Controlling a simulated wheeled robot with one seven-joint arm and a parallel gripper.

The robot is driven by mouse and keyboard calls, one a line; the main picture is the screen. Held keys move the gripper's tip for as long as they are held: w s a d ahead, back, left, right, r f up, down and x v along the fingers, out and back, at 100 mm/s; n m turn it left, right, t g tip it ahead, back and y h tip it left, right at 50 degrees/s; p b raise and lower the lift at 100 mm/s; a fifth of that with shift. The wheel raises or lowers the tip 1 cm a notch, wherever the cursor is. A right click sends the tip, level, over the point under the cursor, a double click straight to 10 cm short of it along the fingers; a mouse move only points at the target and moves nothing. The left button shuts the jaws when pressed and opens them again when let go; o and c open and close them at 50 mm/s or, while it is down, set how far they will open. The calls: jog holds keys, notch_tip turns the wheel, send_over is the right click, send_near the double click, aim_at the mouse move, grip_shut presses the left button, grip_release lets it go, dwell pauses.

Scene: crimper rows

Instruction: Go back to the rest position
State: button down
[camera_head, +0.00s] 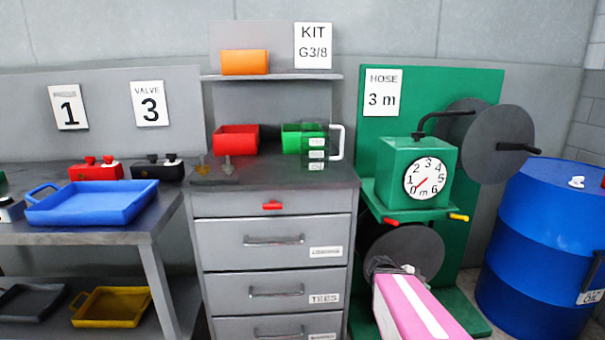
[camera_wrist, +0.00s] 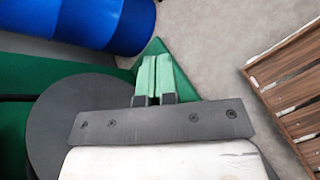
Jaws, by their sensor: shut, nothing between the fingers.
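My gripper (camera_wrist: 155,62) shows in the wrist view with its two green fingers side by side, shut and empty. In the head view, a pink arm part of mine with a white stripe reaches in from the bottom, in front of the green hose stand (camera_head: 482,85). I cannot make out the fingers in that view.
A blue drum (camera_head: 545,235) stands at the right; it also shows in the wrist view (camera_wrist: 100,22). A wooden pallet (camera_wrist: 295,80) lies at the wrist view's right. The drawer cabinet (camera_head: 272,205) and a bench with a blue tray (camera_head: 95,203) stand left of the arm.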

jog(key=a+f+m+t+y, duration=0.1)
jog(key=a+f+m+y, duration=0.2)
jog(key=a+m+y, duration=0.6)
jog(key=a+y, duration=0.3)
jog(key=a, duration=1)
jog(key=shift+w+m+y, duration=0.3)
jog(key=shift+m+y, duration=0.1)
